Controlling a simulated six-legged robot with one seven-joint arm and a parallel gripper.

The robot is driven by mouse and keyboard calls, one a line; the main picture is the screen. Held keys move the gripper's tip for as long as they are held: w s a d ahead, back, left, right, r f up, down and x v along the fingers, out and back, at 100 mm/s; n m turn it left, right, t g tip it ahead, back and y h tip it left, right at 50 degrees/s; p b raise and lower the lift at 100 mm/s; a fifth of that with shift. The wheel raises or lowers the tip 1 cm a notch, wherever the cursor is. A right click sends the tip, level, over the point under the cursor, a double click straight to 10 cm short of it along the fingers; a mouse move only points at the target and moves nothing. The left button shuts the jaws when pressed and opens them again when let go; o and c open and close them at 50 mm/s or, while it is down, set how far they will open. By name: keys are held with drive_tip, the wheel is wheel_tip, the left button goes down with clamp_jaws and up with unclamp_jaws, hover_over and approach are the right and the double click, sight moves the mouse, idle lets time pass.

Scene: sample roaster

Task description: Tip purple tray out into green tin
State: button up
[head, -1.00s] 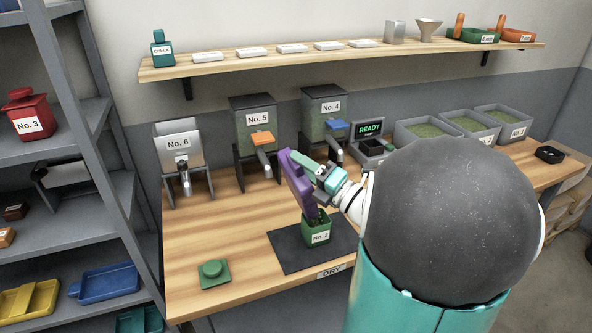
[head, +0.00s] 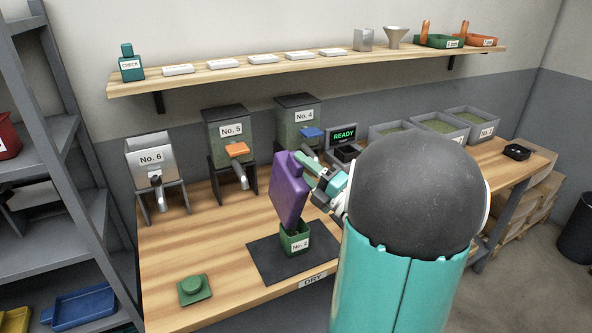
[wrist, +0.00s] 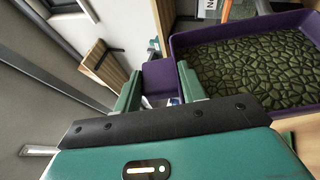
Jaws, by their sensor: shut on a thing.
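My gripper (head: 314,174) is shut on the handle of the purple tray (head: 288,192). In the head view the tray hangs steeply tilted, its broad purple underside facing the camera and its low end just above the green tin (head: 295,246). The tin is labelled No. 2 and stands upright and open; its contents are mostly hidden. In the wrist view the fingers (wrist: 160,84) grip the purple handle, and the tray (wrist: 190,38) has green beans (wrist: 250,70) spread over its floor. I cannot tell whether any are falling.
The tin stands on a dark mat (head: 262,262) marked DRY. A green lid (head: 194,290) lies to the left on the wooden bench (head: 215,270). Hoppers No. 6 (head: 151,160), No. 5 (head: 229,133) and No. 4 (head: 298,122) stand behind. Bean bins (head: 440,124) are at the right.

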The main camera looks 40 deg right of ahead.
drive_tip(key=s+d+f+m+t+h, duration=0.2)
drive_tip(key=d+m+h, duration=0.3)
drive_tip(key=d+m, duration=0.4)
drive_tip(key=shift+s+d+f, duration=0.25)
drive_tip(key=shift+s+d, duration=0.2)
idle(0.5)
idle(1.3)
